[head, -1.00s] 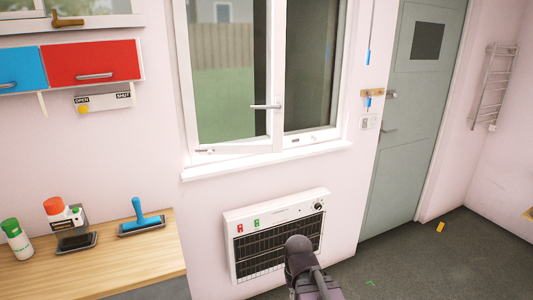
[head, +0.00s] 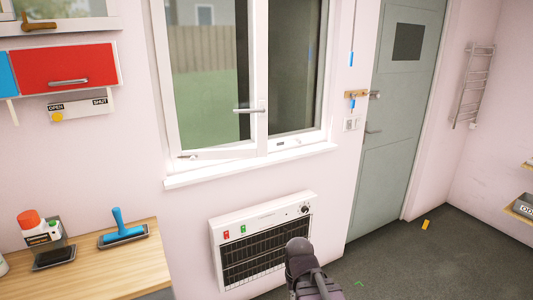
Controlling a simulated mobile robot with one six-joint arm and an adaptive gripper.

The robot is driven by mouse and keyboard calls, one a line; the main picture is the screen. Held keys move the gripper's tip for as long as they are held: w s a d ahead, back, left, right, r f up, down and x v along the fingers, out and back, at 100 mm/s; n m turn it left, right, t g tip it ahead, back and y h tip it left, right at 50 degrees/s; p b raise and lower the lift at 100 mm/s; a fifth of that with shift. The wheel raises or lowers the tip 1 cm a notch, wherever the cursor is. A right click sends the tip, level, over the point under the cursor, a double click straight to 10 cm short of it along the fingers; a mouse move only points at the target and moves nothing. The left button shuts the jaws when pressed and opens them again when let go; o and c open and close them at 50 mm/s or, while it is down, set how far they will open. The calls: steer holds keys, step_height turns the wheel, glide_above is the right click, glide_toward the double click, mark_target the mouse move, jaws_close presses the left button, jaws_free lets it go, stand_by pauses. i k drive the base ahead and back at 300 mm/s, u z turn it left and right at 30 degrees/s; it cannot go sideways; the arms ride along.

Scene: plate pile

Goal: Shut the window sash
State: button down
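The window sash (head: 260,135) is the white-framed left pane of the window in the head view. It stands ajar, its handle side swung out from the frame into the room. Its grey lever handle (head: 249,110) sits on the right upright and points left. A small metal fitting (head: 187,156) shows at the sash's lower left. The white window frame (head: 326,70) and sill (head: 250,166) surround it. A dark part of my arm shows at the bottom centre, below the window and in front of the heater. My gripper's fingers do not show.
A white wall heater (head: 262,240) hangs below the sill. A wooden counter (head: 110,262) with bottles and a blue-handled tool (head: 122,228) stands at lower left. Red and blue cupboards (head: 68,66) are above it.

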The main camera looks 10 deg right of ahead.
mark_target(158, 8)
steer(key=i, duration=0.9)
steer(key=u, duration=0.05)
